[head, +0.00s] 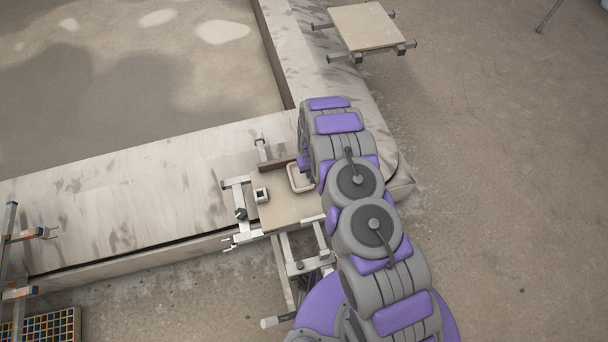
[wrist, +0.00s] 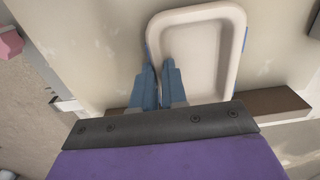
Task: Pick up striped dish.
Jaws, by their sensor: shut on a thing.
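The dish (head: 300,178) is a pale cream, rounded rectangular tray at the inner edge of a tan board (head: 285,213). In the wrist view the empty dish (wrist: 205,50) shows large, with a patch of blue along its right side. My gripper (wrist: 159,72) is shut on the dish's left wall, one blue finger outside and one inside. My arm hides the gripper in the head view. I cannot tell whether the dish touches the board or is just above it.
A brown bar (wrist: 270,103) runs beside the dish. Metal clamps (head: 238,200) border the board. Another board (head: 366,26) at the upper right is empty. A low wall (head: 130,190) runs behind.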

